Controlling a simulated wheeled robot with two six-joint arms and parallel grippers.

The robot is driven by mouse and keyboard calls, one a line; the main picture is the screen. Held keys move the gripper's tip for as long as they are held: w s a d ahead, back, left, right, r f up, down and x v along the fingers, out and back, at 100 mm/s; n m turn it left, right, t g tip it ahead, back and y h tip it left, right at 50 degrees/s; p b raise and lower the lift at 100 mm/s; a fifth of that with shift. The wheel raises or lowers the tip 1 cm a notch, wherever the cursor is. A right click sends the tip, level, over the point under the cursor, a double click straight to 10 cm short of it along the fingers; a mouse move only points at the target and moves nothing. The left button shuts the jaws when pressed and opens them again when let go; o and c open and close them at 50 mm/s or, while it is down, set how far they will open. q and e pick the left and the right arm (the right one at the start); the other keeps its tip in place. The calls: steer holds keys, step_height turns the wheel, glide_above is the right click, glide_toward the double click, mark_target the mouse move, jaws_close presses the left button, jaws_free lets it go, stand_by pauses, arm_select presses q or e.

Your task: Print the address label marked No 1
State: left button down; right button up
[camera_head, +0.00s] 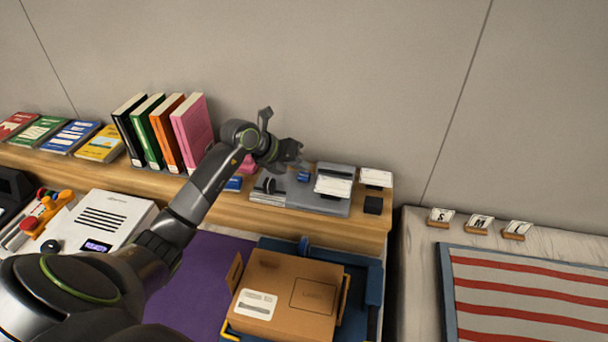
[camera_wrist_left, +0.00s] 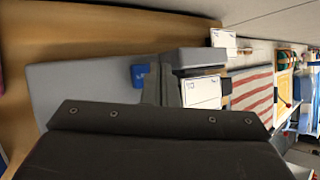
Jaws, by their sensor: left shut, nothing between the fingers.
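A grey label printer (camera_head: 318,204) stands on the wooden shelf, with a blue button (camera_head: 304,177) on its top. A white label card (camera_head: 333,187) sits at the printer's right part and another white card (camera_head: 376,178) stands just right of it. Their print is too small to read. My left gripper (camera_head: 297,158) is shut and empty, above and behind the blue button, apart from it as far as I can tell. In the left wrist view the blue button (camera_wrist_left: 138,75) and printer body (camera_wrist_left: 85,85) lie beyond my dark gripper (camera_wrist_left: 150,120). My right gripper is out of view.
Upright books (camera_head: 160,130) and flat booklets (camera_head: 70,135) fill the shelf's left. A small black block (camera_head: 373,205) stands right of the printer. Below are a cardboard box (camera_head: 285,290) on a blue scale-like tray, a purple mat (camera_head: 200,270) and a white device (camera_head: 105,220).

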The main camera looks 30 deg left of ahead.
mark_target(300, 177)
arm_select(q)
steer(key=shift+f, duration=0.1)
stand_by(0.4)
steer(key=shift+f+b, duration=0.35)
steer(key=shift+f+b, duration=0.4)
steer(key=shift+f, duration=0.1)
stand_by(0.6)
steer(key=shift+r, duration=0.1)
steer(key=shift+r+p, duration=0.65)
steer(key=shift+r, duration=0.2)
steer(key=shift+r+p, duration=1.8)
steer(key=shift+r, duration=0.75)
steer(key=shift+f, duration=0.1)
